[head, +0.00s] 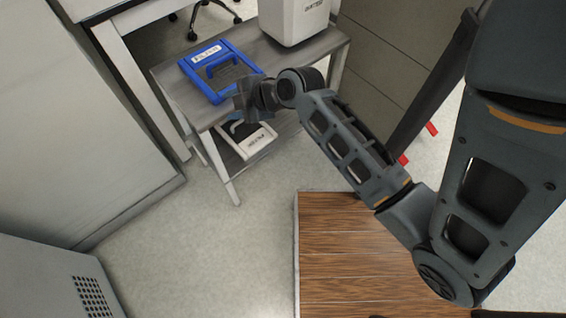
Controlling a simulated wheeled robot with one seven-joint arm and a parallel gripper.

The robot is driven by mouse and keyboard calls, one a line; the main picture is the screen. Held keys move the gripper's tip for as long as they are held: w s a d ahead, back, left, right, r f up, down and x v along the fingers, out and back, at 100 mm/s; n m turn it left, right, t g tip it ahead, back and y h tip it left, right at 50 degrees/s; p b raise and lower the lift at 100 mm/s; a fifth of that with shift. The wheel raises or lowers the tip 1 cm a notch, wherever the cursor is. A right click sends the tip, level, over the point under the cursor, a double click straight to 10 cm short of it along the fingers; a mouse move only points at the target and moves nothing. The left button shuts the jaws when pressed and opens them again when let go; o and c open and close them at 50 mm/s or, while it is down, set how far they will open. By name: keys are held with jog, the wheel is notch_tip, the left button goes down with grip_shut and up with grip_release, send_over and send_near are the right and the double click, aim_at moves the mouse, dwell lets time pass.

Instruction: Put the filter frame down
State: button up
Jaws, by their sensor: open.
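The blue filter frame (203,86) lies flat on the top of a small grey side table (174,80). It has a white label on its far bar and a blue handle across it. My gripper (243,98) is open at the near right corner of the blue frame, over the table's front edge. The fingers look blurred, and I cannot tell whether they touch the frame. A white frame (262,142) with a dark label lies on the table's lower shelf, partly hidden by the tabletop and my gripper.
A white box-shaped device (292,22) stands at the back right of the tabletop. Grey cabinets (75,110) stand at left, and a grilled unit (50,285) at lower left. A wooden surface (340,255) lies in front. The floor (220,245) between is clear.

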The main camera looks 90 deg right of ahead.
jog(key=s+a+r+m+t, duration=0.1)
jog(key=s+a+m, duration=0.1)
jog(key=a, duration=0.5)
jog(key=s+a+r+m+t, duration=0.1)
jog(key=s+a+r, duration=0.1)
jog(key=a, duration=0.5)
jog(key=s+a+r+m+t+y, duration=0.2)
jog(key=s+a+r+t+y, duration=0.1)
jog(key=s+a+r, duration=0.4)
jog(key=a+r+y, duration=0.1)
jog(key=a+r, duration=0.2)
jog(key=r, duration=0.1)
jog(key=shift+s+a+r+m+t, duration=0.3)
jog(key=shift+s+a+t, duration=0.05)
jog(key=shift+s+t, duration=0.05)
